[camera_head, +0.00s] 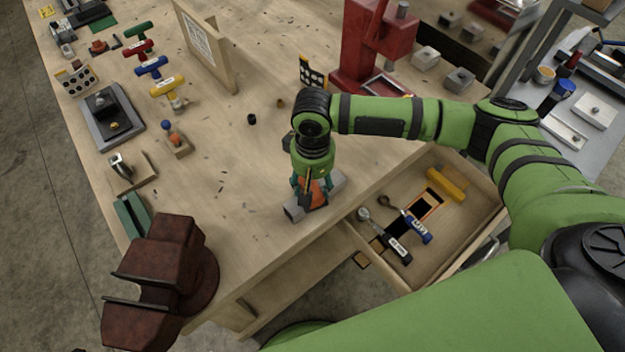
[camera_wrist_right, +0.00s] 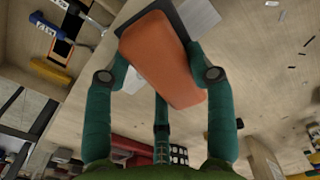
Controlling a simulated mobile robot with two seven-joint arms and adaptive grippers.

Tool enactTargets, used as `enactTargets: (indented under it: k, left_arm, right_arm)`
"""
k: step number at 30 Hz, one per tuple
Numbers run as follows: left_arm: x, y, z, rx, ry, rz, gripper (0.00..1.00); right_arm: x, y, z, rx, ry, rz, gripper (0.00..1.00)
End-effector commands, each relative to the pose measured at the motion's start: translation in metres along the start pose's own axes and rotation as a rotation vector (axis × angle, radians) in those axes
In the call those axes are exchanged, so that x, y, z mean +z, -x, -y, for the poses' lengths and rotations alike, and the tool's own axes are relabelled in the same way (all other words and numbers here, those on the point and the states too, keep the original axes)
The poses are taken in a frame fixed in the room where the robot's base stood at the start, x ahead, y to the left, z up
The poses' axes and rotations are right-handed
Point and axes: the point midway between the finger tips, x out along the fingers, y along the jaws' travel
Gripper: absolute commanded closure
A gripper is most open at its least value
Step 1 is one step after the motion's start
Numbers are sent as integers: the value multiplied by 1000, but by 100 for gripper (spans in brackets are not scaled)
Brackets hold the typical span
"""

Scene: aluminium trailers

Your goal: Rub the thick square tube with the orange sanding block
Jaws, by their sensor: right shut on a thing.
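The thick square tube (camera_head: 294,212) is grey and lies on the bench near its front edge, under my right gripper. One end of it shows in the right wrist view (camera_wrist_right: 199,17). The orange sanding block (camera_head: 314,197) is between my right gripper's teal fingers. It also shows in the right wrist view (camera_wrist_right: 160,60), lying across the tube. My right gripper (camera_head: 313,189) is shut on the block. The block appears to rest on the tube's top, but the contact is hidden. My left gripper is out of view.
A dark red vise (camera_head: 165,270) stands at the front left corner. An open drawer (camera_head: 465,215) with several tools juts out right of the tube. A red press (camera_head: 365,50) and an upright wooden board (camera_head: 205,45) stand behind. The bench left of the tube is mostly clear.

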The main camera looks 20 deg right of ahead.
Motion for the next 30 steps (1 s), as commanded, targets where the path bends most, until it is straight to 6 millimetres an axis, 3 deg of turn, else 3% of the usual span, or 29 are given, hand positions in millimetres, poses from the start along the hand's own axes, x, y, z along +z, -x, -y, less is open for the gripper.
enactTargets:
  k: [30]
  left_arm:
    - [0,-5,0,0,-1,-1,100]
  right_arm:
    - [0,-18,0,-1,0,0,71]
